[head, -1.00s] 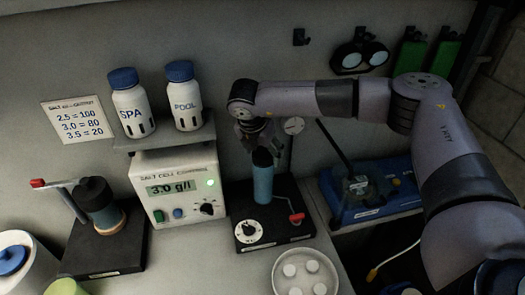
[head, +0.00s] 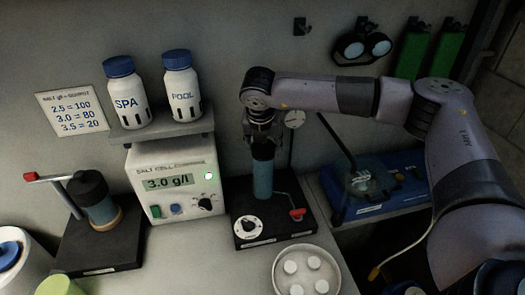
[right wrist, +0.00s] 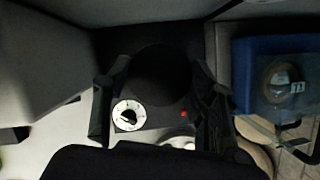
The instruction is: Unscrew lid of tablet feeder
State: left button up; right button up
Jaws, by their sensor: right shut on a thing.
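The tablet feeder (head: 263,182) is a blue upright cylinder on a black base, with a dark lid (right wrist: 160,75) on top. My right gripper (head: 263,143) comes down on the lid from above and is shut on it. In the right wrist view its two fingers stand on either side of the dark round lid. Most of the lid is hidden by the gripper in the head view. My left gripper is not in view.
The base carries a white dial (head: 249,227) and a red-handled valve (head: 297,213). A salt cell controller (head: 178,185) stands to the left, below a shelf with SPA (head: 126,97) and POOL (head: 183,92) bottles. A dish of white tablets (head: 306,252) lies in front. A blue device (head: 378,190) is to the right.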

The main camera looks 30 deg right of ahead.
aim_at(263, 147)
jog(key=shift+d+f+n+y+b, duration=0.1)
jog(key=shift+f+n+y+b, duration=0.3)
jog(key=shift+n, duration=0.4)
jog(key=shift+r+p, duration=0.35)
jog(key=shift+r, duration=0.1)
pick_arm(q)
jog(key=shift+p, duration=0.6)
pick_arm(e)
jog(key=shift+r, duration=2.25)
